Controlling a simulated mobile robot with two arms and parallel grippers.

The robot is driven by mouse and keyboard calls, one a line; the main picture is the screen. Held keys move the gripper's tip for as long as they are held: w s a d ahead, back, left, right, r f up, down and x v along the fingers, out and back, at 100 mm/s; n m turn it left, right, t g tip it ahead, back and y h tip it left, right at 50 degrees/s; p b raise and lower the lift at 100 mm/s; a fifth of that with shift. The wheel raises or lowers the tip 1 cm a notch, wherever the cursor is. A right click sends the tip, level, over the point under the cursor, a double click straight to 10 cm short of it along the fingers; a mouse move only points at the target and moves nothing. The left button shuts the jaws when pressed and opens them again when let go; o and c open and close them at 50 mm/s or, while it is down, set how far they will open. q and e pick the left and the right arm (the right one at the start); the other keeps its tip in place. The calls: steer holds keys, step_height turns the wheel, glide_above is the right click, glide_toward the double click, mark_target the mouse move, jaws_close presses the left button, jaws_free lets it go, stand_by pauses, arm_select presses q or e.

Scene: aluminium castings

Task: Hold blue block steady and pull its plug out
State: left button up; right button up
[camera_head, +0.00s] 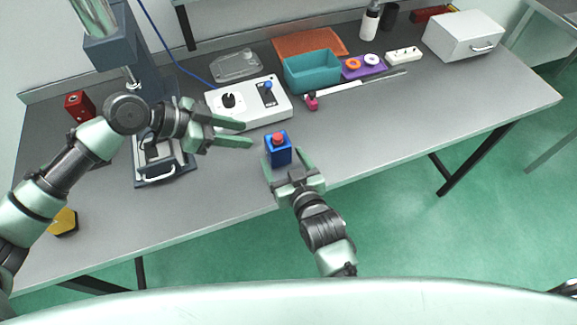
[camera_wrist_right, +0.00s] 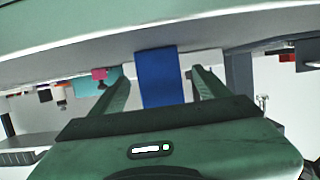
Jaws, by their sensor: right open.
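The blue block (camera_head: 278,155) stands upright on the grey bench near its front edge, with a red plug (camera_head: 278,138) in its top. My right gripper (camera_head: 285,162) is open at the block's near side, one finger towards each side of it. In the right wrist view the blue block (camera_wrist_right: 160,80) shows between the two spread fingers, with gaps on both sides; the plug does not show there. My left gripper (camera_head: 250,134) is open and empty, above the bench to the left of the block, its fingers pointing right towards the plug.
A white control box (camera_head: 248,102) with knobs lies behind my left gripper. A teal bin (camera_head: 312,72), a pink-handled tool (camera_head: 312,100) and a purple holder with rings (camera_head: 363,66) lie further back. A dark press (camera_head: 165,165) stands left. The bench right of the block is clear.

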mark_target(282, 158)
steer(key=shift+x, duration=2.25)
